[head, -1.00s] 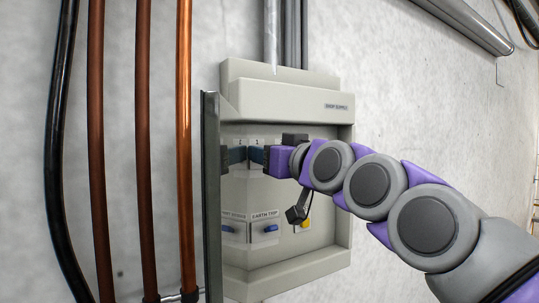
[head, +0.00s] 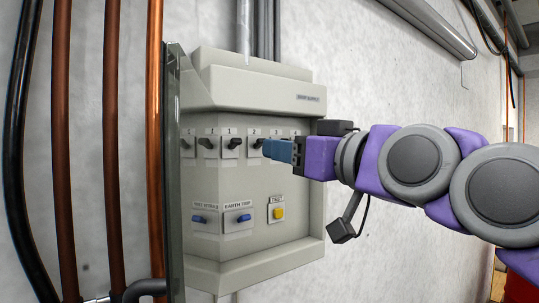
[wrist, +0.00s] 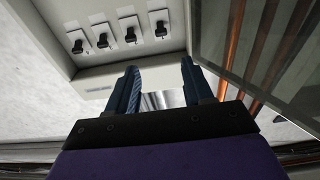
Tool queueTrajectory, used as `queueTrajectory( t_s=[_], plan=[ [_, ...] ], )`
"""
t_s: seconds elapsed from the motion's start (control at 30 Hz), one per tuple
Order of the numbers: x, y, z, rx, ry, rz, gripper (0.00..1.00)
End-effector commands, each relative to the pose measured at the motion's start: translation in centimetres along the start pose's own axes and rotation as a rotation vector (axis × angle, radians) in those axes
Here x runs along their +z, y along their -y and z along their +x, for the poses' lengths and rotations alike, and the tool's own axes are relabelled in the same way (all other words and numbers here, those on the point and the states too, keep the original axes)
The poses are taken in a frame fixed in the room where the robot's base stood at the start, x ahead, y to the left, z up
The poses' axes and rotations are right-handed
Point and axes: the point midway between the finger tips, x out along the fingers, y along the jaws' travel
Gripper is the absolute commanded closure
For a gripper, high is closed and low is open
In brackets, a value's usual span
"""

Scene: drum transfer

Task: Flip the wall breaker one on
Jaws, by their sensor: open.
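The grey wall panel (head: 250,95) has a row of dark toggle breakers with numbered labels. Breaker one (head: 231,144) is the leftmost real one, beside the door. Breaker two (head: 254,144) is to its right. In the wrist view, the breaker nearest the door (wrist: 160,25) appears at the upper edge, right of the other breakers. I cannot tell clearly which way breaker one's lever is set. My gripper (head: 268,149) is open and empty, in front of the panel. Its blue fingers point left, just right of breaker one, and partly hide the row. Both fingers show apart in the wrist view (wrist: 163,77).
The open panel door (head: 175,170) stands along the left side and shows a reflection of the breakers. Copper pipes (head: 112,150) run at left, and conduits rise above.

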Motion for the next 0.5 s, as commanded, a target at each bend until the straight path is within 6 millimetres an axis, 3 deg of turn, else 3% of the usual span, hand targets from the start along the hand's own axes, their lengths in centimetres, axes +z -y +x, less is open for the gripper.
queueTrajectory(
  t_s=[0.2,0.5],
  plan=[
    [0.1,0.0,-2.5,-0.001,0.002,0.000,0.49],
    [0.1,0.1,-3.0,-0.001,0.003,0.000,0.49]
  ],
)
